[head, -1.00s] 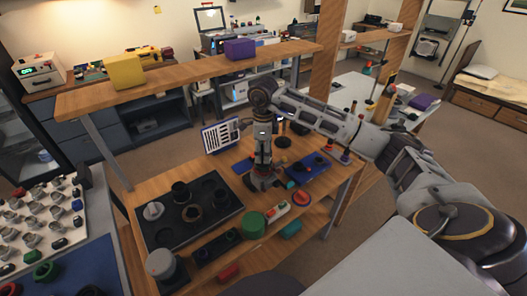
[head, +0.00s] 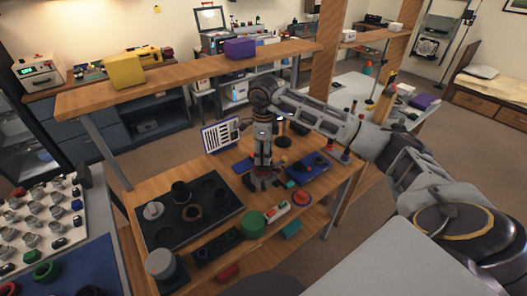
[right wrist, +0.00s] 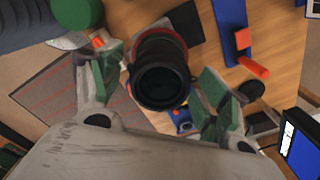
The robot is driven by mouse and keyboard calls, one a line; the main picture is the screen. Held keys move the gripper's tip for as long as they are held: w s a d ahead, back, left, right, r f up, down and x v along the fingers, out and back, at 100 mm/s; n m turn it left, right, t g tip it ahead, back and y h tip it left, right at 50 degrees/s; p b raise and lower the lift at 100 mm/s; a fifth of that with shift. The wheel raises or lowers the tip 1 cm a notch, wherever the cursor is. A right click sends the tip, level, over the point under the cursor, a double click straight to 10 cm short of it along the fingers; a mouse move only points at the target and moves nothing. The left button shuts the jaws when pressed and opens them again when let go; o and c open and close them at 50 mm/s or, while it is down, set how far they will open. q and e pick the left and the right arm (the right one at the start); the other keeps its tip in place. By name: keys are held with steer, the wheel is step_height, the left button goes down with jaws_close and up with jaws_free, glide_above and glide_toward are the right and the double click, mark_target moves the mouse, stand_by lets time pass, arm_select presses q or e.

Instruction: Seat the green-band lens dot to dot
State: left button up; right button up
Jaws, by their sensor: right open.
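My right gripper (head: 262,180) points down over the wooden bench, right of the black parts tray (head: 222,213). In the right wrist view my right gripper (right wrist: 158,82) is open, its green-padded fingers on either side of a black lens barrel (right wrist: 161,88) with a red ring at its far end. Gaps show between barrel and pads. In the head view the gripper mostly hides this barrel. The tray holds dark rings (head: 192,213) and a pale grey round part (head: 153,211). My left gripper is not in view.
A blue mat (head: 307,173) lies right of the gripper. An upright display panel (head: 219,135) stands behind it. A raised shelf (head: 190,75) runs along the back.

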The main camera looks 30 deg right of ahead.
step_height(320, 180, up, 12)
stand_by(0.9)
stand_by(1.2)
